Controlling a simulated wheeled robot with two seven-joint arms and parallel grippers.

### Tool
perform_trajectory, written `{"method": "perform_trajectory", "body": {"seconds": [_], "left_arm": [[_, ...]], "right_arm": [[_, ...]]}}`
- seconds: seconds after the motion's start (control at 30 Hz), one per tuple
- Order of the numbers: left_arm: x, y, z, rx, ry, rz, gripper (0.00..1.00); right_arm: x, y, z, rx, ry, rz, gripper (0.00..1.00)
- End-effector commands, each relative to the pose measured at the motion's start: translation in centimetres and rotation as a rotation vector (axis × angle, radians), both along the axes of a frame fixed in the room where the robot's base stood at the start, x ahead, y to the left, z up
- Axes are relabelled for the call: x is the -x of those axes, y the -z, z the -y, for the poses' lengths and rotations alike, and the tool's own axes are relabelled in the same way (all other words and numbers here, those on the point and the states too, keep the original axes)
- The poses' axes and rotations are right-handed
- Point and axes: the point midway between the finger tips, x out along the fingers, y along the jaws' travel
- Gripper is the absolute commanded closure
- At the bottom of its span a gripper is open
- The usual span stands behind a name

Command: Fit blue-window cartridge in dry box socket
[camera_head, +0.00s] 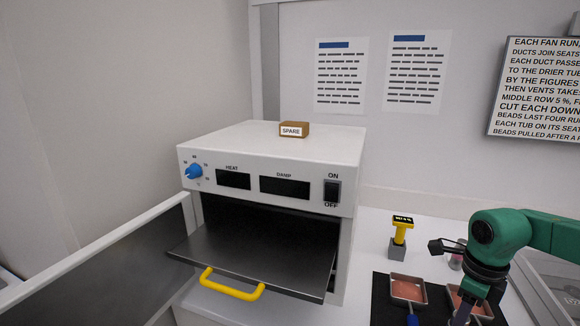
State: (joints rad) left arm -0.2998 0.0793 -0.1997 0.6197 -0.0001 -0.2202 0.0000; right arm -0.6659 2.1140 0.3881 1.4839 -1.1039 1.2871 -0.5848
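The white dry box (270,152) stands at the centre with its front open. A dark shelf (255,258) with a yellow handle (232,284) sticks out of it. A small brown block labelled SPARE (294,129) sits on its top. I cannot make out a blue-window cartridge or a socket. The box's inside is dark. My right gripper (466,304) points down at the lower right, over the black mat, close to a pan of reddish powder. Its fingers are small and partly lost against the mat, so whether they are open is unclear. My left gripper is not in view.
An open door panel (95,268) stands left of the box. A yellow-topped item (402,230) stands in a grey block (397,250) right of it. A black mat (385,312) holds a powder pan (408,289). A small jar (456,261) stands beside my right arm.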

Motion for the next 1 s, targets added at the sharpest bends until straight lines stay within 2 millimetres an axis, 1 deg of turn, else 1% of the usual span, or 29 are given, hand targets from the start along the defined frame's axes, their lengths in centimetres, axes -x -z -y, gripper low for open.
{"method": "perform_trajectory", "body": {"seconds": [0.03, 0.63, 0.73, 1.0], "left_arm": [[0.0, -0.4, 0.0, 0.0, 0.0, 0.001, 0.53], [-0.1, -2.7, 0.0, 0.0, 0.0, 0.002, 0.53], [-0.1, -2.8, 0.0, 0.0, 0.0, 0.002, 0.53], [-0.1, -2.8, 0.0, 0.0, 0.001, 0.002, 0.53]], "right_arm": [[0.0, -0.7, 0.0, 0.0, 0.0, 0.001, 1.0], [0.0, -5.1, 0.0, 0.001, -0.001, 0.001, 1.0], [0.0, -5.5, 0.0, -0.001, -0.001, 0.001, 1.0], [0.0, -5.4, 0.0, -0.001, -0.001, 0.001, 1.0]]}}
